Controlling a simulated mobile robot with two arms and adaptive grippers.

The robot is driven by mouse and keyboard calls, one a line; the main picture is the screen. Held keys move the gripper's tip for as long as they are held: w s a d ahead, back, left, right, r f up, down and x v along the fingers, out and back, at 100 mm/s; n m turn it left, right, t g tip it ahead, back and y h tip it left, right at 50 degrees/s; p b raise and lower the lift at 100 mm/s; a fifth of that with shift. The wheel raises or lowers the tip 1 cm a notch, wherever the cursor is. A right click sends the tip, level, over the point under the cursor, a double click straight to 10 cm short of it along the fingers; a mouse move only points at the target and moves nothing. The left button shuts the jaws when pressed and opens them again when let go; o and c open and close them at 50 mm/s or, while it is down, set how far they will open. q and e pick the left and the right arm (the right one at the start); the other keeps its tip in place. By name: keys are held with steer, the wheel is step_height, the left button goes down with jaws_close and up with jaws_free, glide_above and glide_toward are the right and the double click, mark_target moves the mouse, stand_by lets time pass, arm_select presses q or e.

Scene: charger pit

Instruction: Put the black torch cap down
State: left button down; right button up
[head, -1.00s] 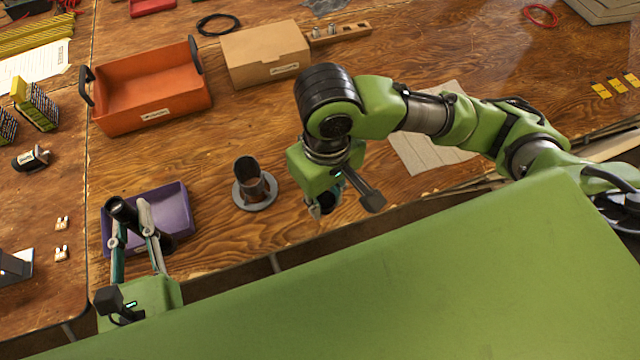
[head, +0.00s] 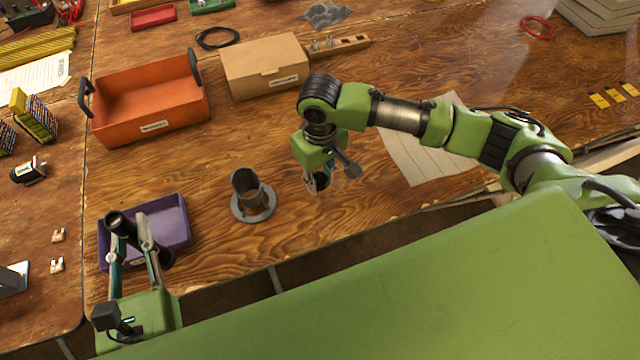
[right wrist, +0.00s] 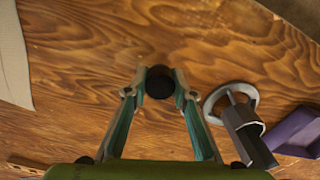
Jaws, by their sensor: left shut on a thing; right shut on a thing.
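The black torch cap (right wrist: 159,82) shows as a dark round piece between the fingertips of my right gripper (right wrist: 161,88) in the right wrist view. My right gripper (head: 320,184) is shut on it above the bare wood, right of the grey holder; in the head view the cap is mostly hidden by the gripper. My left gripper (head: 132,240) is shut on a black torch body (head: 119,223) over the front of the purple tray (head: 180,213). The grey holder (head: 247,190), an upright cup on a round base, stands between the two grippers; it also shows in the right wrist view (right wrist: 240,118).
An orange bin (head: 150,105) and a cardboard box (head: 262,70) stand behind. A pale mat (head: 425,150) lies right of my right gripper. Bare wood lies around the holder. The table's front edge is close below both grippers.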

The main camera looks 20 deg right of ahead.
mark_target(321, 194)
steer(key=shift+s+f, duration=0.1)
steer(key=shift+f, duration=1.15)
steer(key=shift+f, duration=0.15)
steer(key=shift+f, duration=0.1)
steer(key=shift+s+f, duration=0.35)
steer(key=o, duration=1)
steer(key=shift+f, duration=0.1)
steer(key=shift+o, duration=0.6)
steer(key=shift+w+f, duration=0.15)
steer(key=r, duration=1.3)
steer(key=shift+w+r, duration=0.2)
steer(key=shift+r, duration=0.2)
